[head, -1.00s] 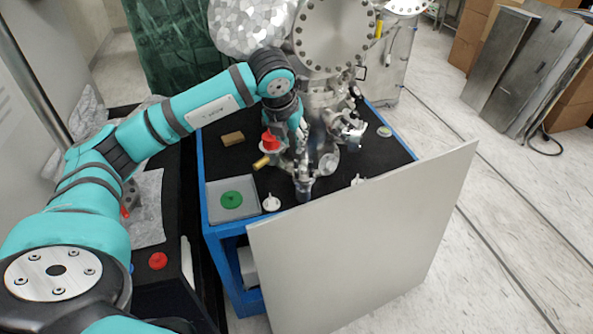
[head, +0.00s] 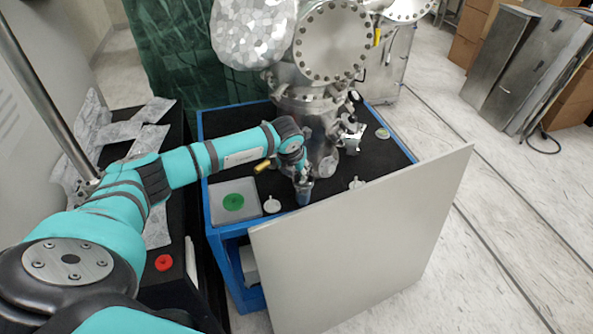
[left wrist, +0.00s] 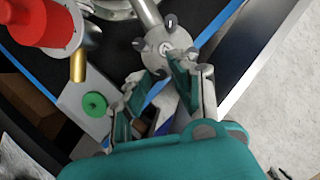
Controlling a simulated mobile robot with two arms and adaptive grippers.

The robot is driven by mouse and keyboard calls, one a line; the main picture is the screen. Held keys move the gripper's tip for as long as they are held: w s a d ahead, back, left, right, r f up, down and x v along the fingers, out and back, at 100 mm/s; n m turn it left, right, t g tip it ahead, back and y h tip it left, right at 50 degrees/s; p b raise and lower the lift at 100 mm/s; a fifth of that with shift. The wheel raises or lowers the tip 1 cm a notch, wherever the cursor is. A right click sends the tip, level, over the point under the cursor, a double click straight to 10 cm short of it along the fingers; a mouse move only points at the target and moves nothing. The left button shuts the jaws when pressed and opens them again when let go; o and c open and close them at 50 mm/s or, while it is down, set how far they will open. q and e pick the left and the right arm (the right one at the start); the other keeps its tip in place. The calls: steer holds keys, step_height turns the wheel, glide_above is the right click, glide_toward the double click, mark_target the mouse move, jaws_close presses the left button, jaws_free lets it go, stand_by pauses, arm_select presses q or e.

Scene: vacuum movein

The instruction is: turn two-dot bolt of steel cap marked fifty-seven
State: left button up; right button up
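In the left wrist view a round steel cap (left wrist: 166,47) sits at the end of a steel tube. Several dark bolts stand around its rim. Its marking and the dots on the bolts are too small to read. My left gripper (left wrist: 163,71) is open, its fingers spread at the cap's near edge. A bolt shows between the fingertips; I cannot tell whether they touch it. In the head view my left gripper (head: 304,183) is over the front of the blue-framed table (head: 228,126) and largely hides the cap. My right gripper is not in view.
A white lidded piece (head: 271,206) lies close by. A large pale panel (head: 365,240) leans at the table front.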

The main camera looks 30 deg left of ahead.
arm_select(q)
steer(key=shift+w+f, duration=0.15)
steer(key=shift+f, duration=0.4)
jaws_close()
